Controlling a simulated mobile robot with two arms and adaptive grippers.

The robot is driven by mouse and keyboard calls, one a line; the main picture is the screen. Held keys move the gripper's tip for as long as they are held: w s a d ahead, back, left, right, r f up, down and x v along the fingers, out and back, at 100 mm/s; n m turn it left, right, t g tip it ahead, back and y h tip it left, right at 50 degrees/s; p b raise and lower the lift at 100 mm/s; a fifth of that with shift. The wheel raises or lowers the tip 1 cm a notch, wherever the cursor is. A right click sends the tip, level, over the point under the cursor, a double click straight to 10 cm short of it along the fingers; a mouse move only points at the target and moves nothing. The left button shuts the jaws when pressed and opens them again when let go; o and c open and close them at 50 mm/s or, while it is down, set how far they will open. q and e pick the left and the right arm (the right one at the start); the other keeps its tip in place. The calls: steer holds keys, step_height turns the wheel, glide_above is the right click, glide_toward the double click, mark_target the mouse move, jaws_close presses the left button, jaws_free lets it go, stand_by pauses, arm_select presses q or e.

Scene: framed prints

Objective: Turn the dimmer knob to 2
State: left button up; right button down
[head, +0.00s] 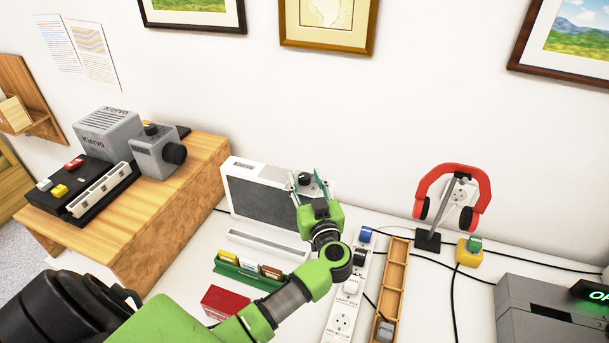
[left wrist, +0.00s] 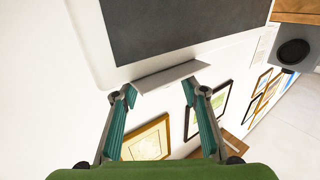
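A white box device (head: 228,168) with a dark front panel (head: 262,199) stands on the white table against the wall. A small dark knob (head: 305,179) shows at its right part, between my left gripper's fingers in the head view. I cannot tell whether they touch it, and no number on it is readable. My left gripper (head: 307,182) is open, its teal fingers apart. In the left wrist view the open fingers (left wrist: 165,92) point at the device's white edge (left wrist: 170,76), with the dark panel beyond; the knob is not visible there. My right gripper is not in view.
A power strip (head: 342,322), a wooden tray (head: 396,265) and a red headphone on a stand (head: 428,240) are to the right. A green rack (head: 245,274) and red box (head: 224,301) lie in front.

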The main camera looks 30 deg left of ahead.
arm_select(q)
steer(key=shift+w+a, duration=0.5)
